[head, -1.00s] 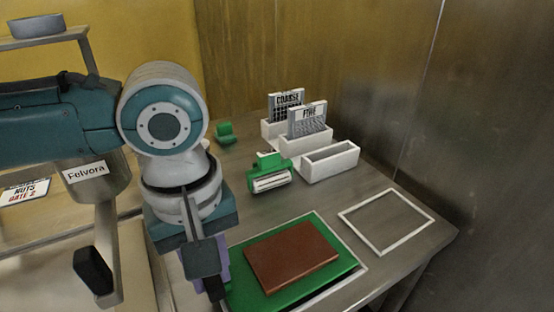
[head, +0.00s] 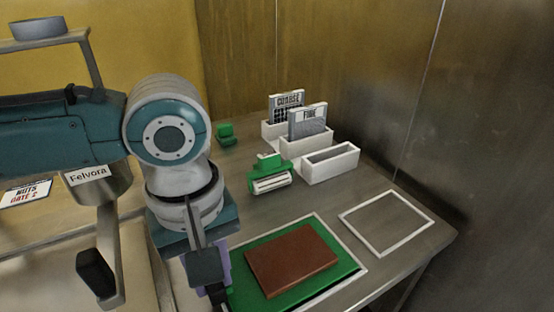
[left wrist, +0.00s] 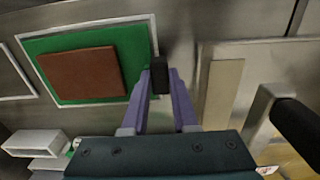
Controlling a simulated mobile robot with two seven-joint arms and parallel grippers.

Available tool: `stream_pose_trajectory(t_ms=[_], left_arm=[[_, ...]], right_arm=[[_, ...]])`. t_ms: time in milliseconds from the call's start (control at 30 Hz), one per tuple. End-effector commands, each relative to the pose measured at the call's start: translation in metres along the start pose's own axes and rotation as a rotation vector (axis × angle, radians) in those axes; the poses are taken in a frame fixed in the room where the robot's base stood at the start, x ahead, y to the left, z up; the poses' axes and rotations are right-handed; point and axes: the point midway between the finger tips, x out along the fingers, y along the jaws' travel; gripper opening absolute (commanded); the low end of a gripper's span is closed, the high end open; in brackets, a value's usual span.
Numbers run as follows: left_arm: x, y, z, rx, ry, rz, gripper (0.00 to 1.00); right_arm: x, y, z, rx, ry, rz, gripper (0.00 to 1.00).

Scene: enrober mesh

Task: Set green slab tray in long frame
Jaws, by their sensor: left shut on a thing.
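The green tray (head: 350,268) carries a brown slab (head: 292,258). It shows inside the outline of a white long frame (head: 345,243) on the counter; I cannot tell whether it rests fully on the counter. The left wrist view also shows the tray (left wrist: 130,38), slab (left wrist: 82,73) and frame (left wrist: 92,23). My left gripper (head: 214,290) is at the tray's left side, shut on its dark handle, which shows between the purple fingers (left wrist: 162,82) in the left wrist view (left wrist: 160,62). The tray's near left part is hidden in the head view. My right gripper is out of view.
An empty white frame (head: 423,237) lies to the right near the counter edge. Behind stand white holders (head: 333,168) with COARSE (head: 287,100) and FINE (head: 307,121) plates, and a green-handled tool (head: 270,181). A metal wall closes the right side.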

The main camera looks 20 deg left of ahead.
Motion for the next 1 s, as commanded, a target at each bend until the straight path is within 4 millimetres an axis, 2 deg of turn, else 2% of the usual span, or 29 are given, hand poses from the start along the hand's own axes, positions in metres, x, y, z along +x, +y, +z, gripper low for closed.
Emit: stream_pose_trajectory(t_ms=[467, 500, 800, 1000], left_arm=[[0.0072, 0.0002, 0.0000, -0.001, 0.000, 0.001, 0.00], [0.0071, 0.0003, -0.0001, -0.001, 0.000, 0.001, 0.29], [0.0071, 0.0000, -0.0001, -0.001, 0.000, 0.000, 0.62], [0.0074, -0.0005, 0.0000, -0.001, 0.000, -0.001, 0.62]], right_arm=[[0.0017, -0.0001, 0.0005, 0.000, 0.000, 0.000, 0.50], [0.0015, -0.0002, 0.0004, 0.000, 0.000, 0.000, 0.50], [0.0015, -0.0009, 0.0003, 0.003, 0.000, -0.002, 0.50], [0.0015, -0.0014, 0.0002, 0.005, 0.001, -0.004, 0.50]])
